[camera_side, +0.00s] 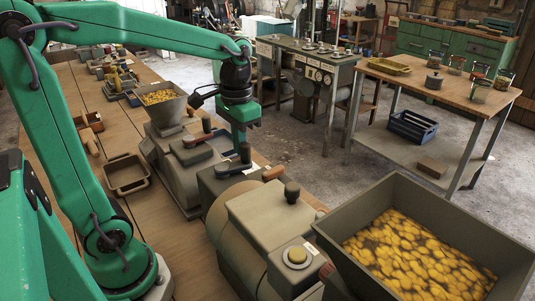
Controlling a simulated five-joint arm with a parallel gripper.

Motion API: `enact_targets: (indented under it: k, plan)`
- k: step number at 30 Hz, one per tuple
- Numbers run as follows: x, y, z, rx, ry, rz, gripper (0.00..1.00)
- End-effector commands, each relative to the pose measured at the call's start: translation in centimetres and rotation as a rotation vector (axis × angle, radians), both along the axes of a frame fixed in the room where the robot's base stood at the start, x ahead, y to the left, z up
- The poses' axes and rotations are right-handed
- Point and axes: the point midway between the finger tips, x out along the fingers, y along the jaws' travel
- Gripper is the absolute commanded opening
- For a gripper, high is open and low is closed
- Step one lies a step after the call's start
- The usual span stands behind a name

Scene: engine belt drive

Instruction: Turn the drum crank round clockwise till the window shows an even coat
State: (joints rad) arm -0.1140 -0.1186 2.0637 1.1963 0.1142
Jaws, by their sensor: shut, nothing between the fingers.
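A grey-green machine with a rounded drum housing (225,222) stands at the front of the bench. Black-knobbed levers (245,153) and an orange-brown wooden handle (273,173) show at its far end. I cannot tell for sure which of these is the drum crank. My gripper (240,148) points down just above this end, its jaws shut and empty. Whether it touches the lever below is not clear. No window or coating can be made out from this side.
A large hopper (345,256) of yellow pieces stands at front right, beside a round button (296,255). A smaller hopper (183,112) stands farther back. An empty tray (126,174) lies left on the wooden bench (165,222). Open floor lies right of the bench.

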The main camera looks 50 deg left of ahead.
Motion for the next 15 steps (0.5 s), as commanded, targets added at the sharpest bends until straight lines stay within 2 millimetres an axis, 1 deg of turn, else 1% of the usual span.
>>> enact_targets:
  k: [1,6,11,15]
  plan:
    - [0.1,-0.6,0.0,0.000,0.000,-0.004,0.00]
    - [0.0,-2.4,0.0,0.000,-0.001,-0.004,0.00]
    - [-0.6,-4.0,0.1,0.000,-0.002,-0.004,0.00]
    - [-1.6,-5.1,0.1,0.000,-0.001,-0.003,0.00]
